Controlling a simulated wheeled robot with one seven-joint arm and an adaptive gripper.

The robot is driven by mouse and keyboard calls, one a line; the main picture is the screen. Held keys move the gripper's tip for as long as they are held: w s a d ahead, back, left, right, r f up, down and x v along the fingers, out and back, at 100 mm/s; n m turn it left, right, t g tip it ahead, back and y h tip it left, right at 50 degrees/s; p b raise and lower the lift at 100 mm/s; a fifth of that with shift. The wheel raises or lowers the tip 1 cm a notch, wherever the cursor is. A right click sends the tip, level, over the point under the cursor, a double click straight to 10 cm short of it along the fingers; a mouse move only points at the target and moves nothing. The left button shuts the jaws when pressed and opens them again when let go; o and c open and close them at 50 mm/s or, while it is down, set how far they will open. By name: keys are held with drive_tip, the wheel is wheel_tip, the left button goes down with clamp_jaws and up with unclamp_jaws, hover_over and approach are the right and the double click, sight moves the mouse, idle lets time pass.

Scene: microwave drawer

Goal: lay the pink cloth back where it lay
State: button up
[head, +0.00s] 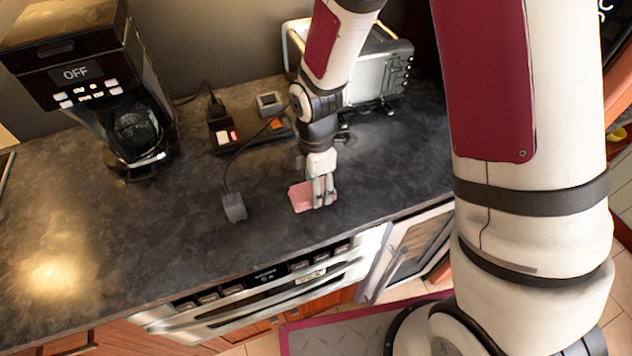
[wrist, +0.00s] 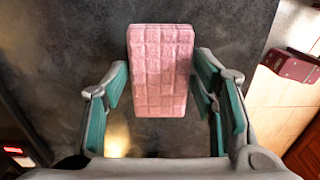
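The pink cloth (head: 300,197) is a small, thick folded pad with a quilted grid. In the head view it is low at the dark countertop, near the front edge; I cannot tell whether it touches the counter. My gripper (head: 323,193) points down over it, with its fingers at the cloth's right part. In the wrist view the cloth (wrist: 161,75) sits centred and square between the teal finger pads of my gripper (wrist: 161,78). The fingertips are at its two long sides and appear shut on it.
A coffee maker (head: 95,85) stands at the back left. A dark box with a red switch (head: 237,135) and a cable ending in a grey block (head: 234,207) lie left of my gripper. A silver toaster-like appliance (head: 372,68) is behind. The left counter is clear. A drawer front (head: 265,293) is below.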

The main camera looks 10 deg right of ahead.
drive_tip(key=shift+o, duration=1)
drive_tip(key=shift+r, duration=0.1)
wheel_tip(320, 180, up, 12)
drive_tip(key=s+d+r+m+t, duration=0.2)
drive_tip(key=s+d+r+m, duration=0.3)
drive_tip(key=s+r+m, duration=0.3)
drive_tip(key=s+d+r+m+t, duration=0.3)
drive_tip(key=s+d+r+m, duration=0.2)
drive_tip(key=r+m, duration=0.6)
drive_tip(key=s+m, duration=0.1)
drive_tip(key=s, duration=0.1)
drive_tip(key=shift+s+d+r+t, duration=0.15)
drive_tip(key=shift+s+d+t, duration=0.15)
drive_tip(key=shift+s+d, duration=0.1)
